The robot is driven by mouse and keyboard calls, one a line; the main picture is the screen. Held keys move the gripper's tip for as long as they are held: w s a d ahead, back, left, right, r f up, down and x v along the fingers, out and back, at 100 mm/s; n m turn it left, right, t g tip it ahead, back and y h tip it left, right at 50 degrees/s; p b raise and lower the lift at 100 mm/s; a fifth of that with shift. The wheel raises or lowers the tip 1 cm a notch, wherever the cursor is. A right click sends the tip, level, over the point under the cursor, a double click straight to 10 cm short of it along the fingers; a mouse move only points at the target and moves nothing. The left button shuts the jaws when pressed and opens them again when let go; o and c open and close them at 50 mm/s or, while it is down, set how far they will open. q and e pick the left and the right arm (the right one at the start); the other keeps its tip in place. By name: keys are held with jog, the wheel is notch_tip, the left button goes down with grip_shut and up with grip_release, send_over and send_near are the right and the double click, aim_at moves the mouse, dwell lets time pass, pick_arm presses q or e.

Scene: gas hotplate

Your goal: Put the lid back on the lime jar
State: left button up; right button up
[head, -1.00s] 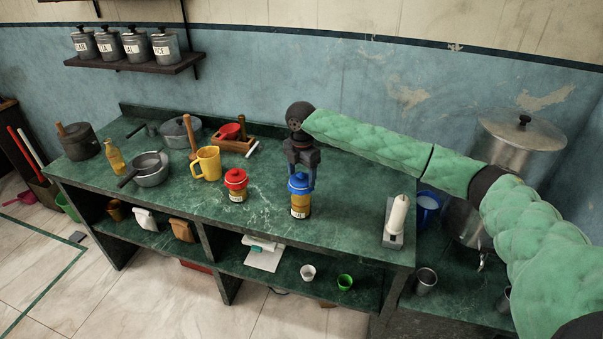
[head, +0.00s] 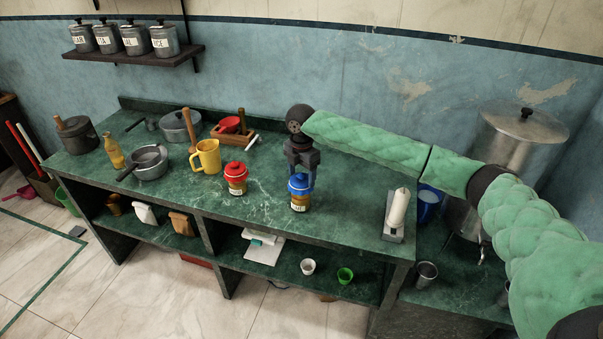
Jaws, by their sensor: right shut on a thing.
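A jar with a yellow-orange body and a pale label (head: 299,206) stands upright on the green counter. A blue lid (head: 300,186) sits on its mouth, level as far as I can see. My right gripper (head: 301,178) points straight down from above and is shut on the blue lid, with a finger on either side. Whether the lid is fully seated is too small to tell. The label is too small to read. A similar jar (head: 236,187) with a red lid (head: 236,170) stands to the left. My left gripper is out of view.
A yellow mug (head: 207,157) stands left of the red-lidded jar. Pans, a bottle (head: 114,152) and a wooden tray (head: 243,138) are farther left and behind.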

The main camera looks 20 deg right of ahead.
jog(key=shift+r+p, duration=0.1)
jog(key=shift+p, duration=0.85)
dwell(1.1)
jog(key=shift+f+p, duration=0.25)
jog(key=shift+p, duration=0.2)
dwell(0.9)
jog(key=shift+p, duration=0.45)
jog(key=shift+c, duration=0.2)
dwell(0.4)
jog(key=o, duration=1.2)
jog(key=shift+o, duration=0.2)
jog(key=shift+r+p, duration=2.95)
jog(key=shift+r, duration=0.6)
